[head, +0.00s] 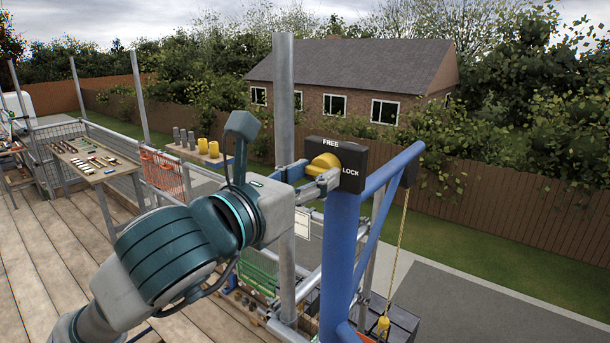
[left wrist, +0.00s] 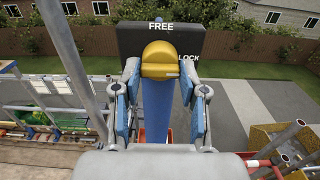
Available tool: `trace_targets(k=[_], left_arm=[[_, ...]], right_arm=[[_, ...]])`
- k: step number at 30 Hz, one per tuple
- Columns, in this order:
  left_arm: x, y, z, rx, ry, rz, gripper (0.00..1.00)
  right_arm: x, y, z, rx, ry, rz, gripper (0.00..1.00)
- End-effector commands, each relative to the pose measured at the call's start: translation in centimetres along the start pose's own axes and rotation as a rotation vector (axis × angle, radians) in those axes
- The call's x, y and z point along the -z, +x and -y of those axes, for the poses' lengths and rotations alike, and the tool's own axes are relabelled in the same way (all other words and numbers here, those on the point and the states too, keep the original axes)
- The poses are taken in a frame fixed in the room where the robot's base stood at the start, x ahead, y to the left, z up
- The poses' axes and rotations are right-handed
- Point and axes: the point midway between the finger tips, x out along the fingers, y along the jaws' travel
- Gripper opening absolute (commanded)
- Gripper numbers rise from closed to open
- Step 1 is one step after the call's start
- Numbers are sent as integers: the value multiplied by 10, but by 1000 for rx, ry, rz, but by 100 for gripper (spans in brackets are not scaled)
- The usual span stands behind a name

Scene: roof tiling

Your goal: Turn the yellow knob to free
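The yellow knob (head: 322,163) sits on the face of a dark box (head: 352,155) marked FREE at its top and LOCK at its right. The box is on top of a blue post (head: 340,240). In the left wrist view the knob (left wrist: 160,60) is in the middle, below FREE and left of LOCK; its exact pointing direction is hard to tell. My left gripper (head: 308,178) is right at the knob. Its fingers (left wrist: 160,72) stand apart on either side of the knob, with visible gaps in the left wrist view. My right gripper is not in view.
A grey scaffold pole (head: 285,110) stands just left of the box. A rope (head: 401,250) with a yellow hook (head: 383,326) hangs from the blue arm. A workbench (head: 110,173) with tools stands at the left on the plank deck (head: 45,260).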

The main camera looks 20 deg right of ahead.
Motion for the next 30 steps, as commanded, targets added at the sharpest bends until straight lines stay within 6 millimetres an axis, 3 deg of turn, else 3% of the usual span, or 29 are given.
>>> trace_targets(k=[17, 23, 30], left_arm=[[5, 1, -4, -2, -14, -8, 7], [7, 0, -4, -2, -72, -8, 7], [11, 0, -5, -4, -241, -10, 7]], right_arm=[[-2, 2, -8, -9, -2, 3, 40], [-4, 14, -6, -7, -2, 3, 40], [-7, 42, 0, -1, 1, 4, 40]])
